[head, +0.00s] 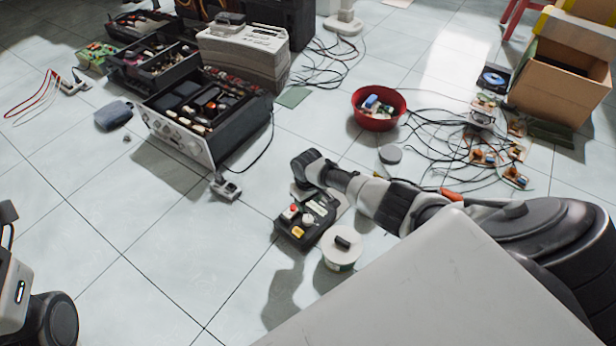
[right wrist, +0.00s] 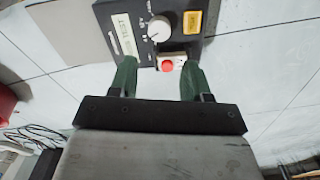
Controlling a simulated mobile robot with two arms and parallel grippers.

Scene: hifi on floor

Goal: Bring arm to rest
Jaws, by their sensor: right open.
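My right arm reaches in from the right in the head view. Its gripper (head: 303,190) is over a black control box (head: 288,229) on the tiled floor. In the right wrist view, the two green fingers of my right gripper (right wrist: 158,78) are apart with nothing held between them. The control box (right wrist: 178,45) lies just beyond them, with a red button, a white knob and a yellow button. I cannot tell whether the fingers touch the box. Part of my left arm shows at the lower left of the head view, but its gripper is not visible.
A white-lidded tub (head: 340,262) stands beside the control box. An opened hi-fi unit (head: 180,140) is at the upper left. A red bowl (head: 377,122), tangled cables with circuit boards (head: 484,157) and a cardboard box (head: 553,92) are to the right. The floor at left is mostly clear.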

